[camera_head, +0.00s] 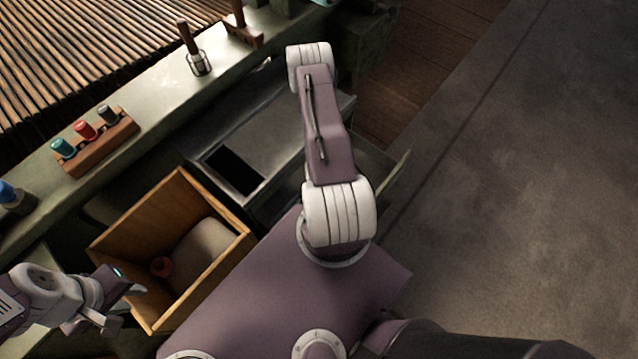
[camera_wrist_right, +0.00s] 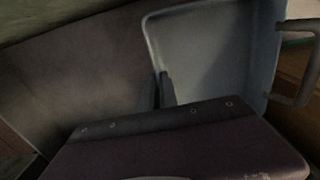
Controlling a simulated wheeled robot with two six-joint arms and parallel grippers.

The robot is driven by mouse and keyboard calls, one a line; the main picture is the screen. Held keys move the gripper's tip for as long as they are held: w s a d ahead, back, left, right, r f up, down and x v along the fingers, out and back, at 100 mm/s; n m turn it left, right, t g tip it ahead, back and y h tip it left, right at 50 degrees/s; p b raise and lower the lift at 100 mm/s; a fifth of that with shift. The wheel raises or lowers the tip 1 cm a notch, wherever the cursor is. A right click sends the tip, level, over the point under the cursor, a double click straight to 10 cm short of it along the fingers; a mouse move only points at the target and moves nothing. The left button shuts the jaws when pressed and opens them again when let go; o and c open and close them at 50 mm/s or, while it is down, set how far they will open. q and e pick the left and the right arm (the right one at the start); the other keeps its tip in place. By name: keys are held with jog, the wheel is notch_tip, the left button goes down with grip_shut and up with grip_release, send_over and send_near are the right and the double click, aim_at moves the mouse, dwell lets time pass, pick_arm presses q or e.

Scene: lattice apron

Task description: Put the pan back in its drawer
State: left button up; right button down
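A light grey, rounded shallow pan (camera_wrist_right: 215,60) with a loop handle at its right fills much of the right wrist view. My right gripper (camera_wrist_right: 160,90) shows its two dark fingers close together at the pan's left rim, which runs down between them. In the head view my right arm hides this gripper. An open metal drawer (camera_head: 391,185) shows partly behind that arm.
The counter carries a wooden rack (camera_head: 100,145) of coloured-capped bottles and a jar (camera_head: 198,62). Floor at the right is clear.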

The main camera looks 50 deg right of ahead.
jog(key=shift+f, duration=0.2)
jog(key=c, duration=1.6)
grip_release()
jog(key=shift+c, duration=0.2)
jog(key=shift+r, duration=0.1)
notch_tip(320, 180, up, 13)
jog(key=p, duration=0.7)
